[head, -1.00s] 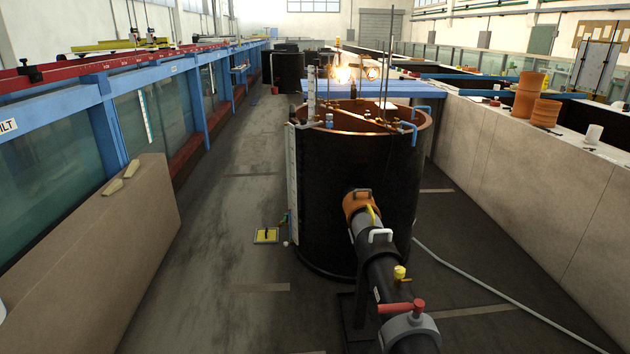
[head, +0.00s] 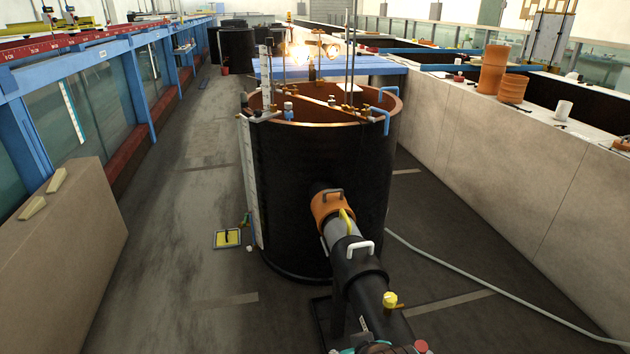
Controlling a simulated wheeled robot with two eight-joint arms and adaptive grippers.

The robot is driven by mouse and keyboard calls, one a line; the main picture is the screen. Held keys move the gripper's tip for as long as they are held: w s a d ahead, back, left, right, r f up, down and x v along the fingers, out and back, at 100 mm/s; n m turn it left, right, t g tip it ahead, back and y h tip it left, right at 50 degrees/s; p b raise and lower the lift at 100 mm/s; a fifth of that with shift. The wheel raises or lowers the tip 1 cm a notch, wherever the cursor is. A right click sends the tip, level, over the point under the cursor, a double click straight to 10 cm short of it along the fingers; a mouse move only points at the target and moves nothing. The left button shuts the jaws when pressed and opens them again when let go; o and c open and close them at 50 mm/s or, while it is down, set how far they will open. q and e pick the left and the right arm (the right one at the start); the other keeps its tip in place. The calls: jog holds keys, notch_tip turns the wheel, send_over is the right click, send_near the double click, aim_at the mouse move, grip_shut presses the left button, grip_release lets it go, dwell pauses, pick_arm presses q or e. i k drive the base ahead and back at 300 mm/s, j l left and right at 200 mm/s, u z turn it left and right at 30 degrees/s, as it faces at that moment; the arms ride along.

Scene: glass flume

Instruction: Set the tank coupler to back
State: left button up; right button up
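The black round tank (head: 290,185) with a copper-coloured inside stands in the middle of the head view. An orange coupler (head: 325,206) with a dark handle on top sits where the pipe meets the tank's near side. A yellow lever (head: 346,222) stands just on the near side of it, over a grey pipe section (head: 341,232). Nearer is a black pipe section (head: 358,268) with a white handle (head: 355,249) on top. A yellow knob (head: 390,299) sits on the nearer pipe. Neither of my grippers shows.
A blue-framed glass flume (head: 88,95) runs along the left, with a tan board (head: 65,240) before it. A low wall (head: 540,180) runs along the right. A grey hose (head: 470,280) crosses the floor. A yellow plate (head: 227,238) lies left of the tank. The left floor is mostly open.

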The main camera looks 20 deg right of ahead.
aim_at(326, 202)
jog(key=i+z, duration=0.2)
jog(key=i, duration=0.2)
jog(key=i+j+z, duration=0.2)
jog(key=i, duration=0.2)
jog(key=i+j+z, duration=0.15)
jog(key=z, duration=0.25)
jog(key=i+j+z, duration=0.55)
jog(key=z, duration=0.3)
jog(key=i+j+z, duration=0.2)
jog(key=j, duration=0.25)
